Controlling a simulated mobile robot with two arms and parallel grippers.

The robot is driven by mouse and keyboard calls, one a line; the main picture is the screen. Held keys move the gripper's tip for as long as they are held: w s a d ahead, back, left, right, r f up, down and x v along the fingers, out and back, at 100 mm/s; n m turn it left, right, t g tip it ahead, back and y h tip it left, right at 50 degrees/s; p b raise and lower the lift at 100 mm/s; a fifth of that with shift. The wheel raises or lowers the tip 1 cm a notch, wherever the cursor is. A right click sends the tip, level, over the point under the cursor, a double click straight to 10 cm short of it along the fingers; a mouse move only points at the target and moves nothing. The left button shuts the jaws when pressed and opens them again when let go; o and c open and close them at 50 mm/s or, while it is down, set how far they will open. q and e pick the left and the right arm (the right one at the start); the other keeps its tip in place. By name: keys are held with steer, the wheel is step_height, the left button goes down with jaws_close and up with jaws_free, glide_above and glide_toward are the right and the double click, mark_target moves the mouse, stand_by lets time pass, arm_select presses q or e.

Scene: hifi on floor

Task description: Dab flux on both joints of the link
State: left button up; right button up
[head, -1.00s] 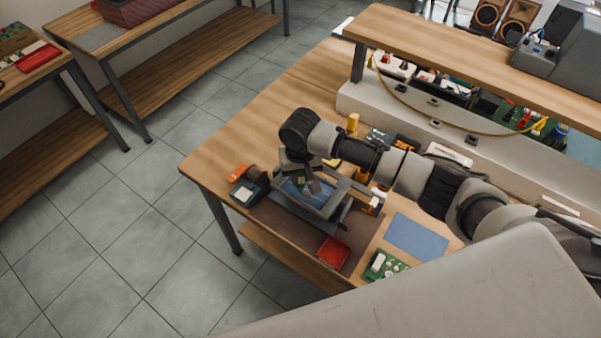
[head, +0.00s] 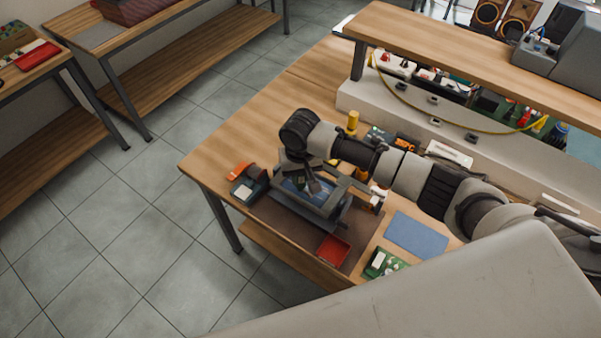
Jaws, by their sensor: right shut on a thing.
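My right arm reaches in from the right, and its gripper (head: 311,186) points down over a dark framed board holder (head: 328,211). The holder has a bluish surface (head: 290,188) inside its frame. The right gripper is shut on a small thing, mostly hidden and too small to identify. I cannot tell whether its tip touches the surface below. The link and its two joints cannot be made out at this size. My left gripper is not in view.
A dark device with an orange part (head: 243,184) stands left of the holder. A red tray (head: 333,250), a green circuit board (head: 380,264) and a blue mat (head: 416,235) lie to its right and front. A yellow cylinder (head: 352,121) stands behind. The bench's back left is clear.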

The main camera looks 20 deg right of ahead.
steer(key=shift+s+f+p, duration=0.1)
steer(key=shift+p, duration=0.35)
stand_by(1.4)
step_height(320, 180, up, 5)
steer(key=p, duration=0.5)
steer(key=shift+f, duration=0.2)
